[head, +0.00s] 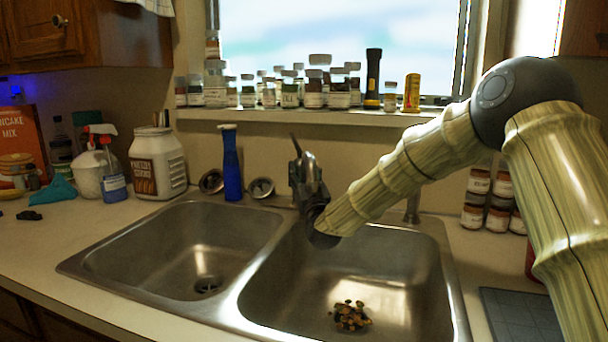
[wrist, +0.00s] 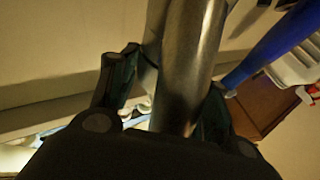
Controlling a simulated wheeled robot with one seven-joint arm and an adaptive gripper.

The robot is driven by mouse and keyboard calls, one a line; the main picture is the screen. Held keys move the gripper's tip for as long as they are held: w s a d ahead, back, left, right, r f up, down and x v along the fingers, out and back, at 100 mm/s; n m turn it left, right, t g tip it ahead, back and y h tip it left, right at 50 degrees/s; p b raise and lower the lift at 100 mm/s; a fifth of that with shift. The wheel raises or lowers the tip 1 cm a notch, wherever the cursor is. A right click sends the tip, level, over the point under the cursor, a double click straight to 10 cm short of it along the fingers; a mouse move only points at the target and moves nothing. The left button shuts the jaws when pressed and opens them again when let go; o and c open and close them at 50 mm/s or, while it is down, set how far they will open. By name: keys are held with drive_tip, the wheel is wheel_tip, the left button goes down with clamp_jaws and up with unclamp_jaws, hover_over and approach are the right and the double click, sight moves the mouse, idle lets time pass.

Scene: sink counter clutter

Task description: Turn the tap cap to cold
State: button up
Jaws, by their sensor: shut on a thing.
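My gripper (head: 307,180) is at the back of the sink, near the divider between the basins. In the wrist view, the fingers of my gripper (wrist: 168,95) sit on both sides of a smooth metal cylinder (wrist: 193,55), apparently part of the tap, and are shut on it. The cylinder runs up out of the top of that picture. In the head view my gripper and forearm hide most of the tap. No hot or cold marking shows, so I cannot tell which way the cap is turned.
Small jars and a black flashlight (head: 373,78) line the sill (head: 290,116). Food scraps (head: 351,315) lie in the right basin (head: 290,290). The left basin (head: 180,250) is clear.

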drive_tip(key=shift+r, duration=0.1)
drive_tip(key=o, duration=1)
drive_tip(key=shift+s+d+f, duration=0.1)
drive_tip(key=shift+s+f, duration=0.25)
drive_tip(key=shift+s, duration=0.1)
drive_tip(key=v, duration=1.1)
drive_tip(key=shift+r, duration=0.1)
